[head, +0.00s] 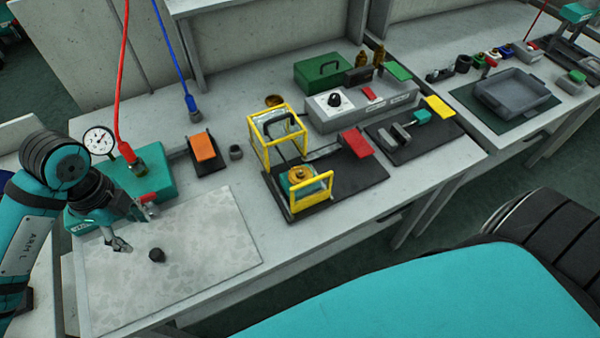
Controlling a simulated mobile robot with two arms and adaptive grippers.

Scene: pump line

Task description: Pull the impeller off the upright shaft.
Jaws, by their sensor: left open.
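A round brass-orange part (302,176), which looks like the impeller, sits low inside a yellow frame (328,192) on a dark mat at the middle of the bench. The upright shaft cannot be made out at this size. My left gripper (124,246) is open and empty above the left part of a pale speckled mat, well to the left of the brass-orange part. My right gripper is not in view.
A taller yellow cage (252,140) stands behind the brass-orange part. A red block (356,143) is to its right. A teal box (150,182) with a red hose and gauge (99,141) stands behind my left gripper. The speckled mat (215,230) is mostly clear.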

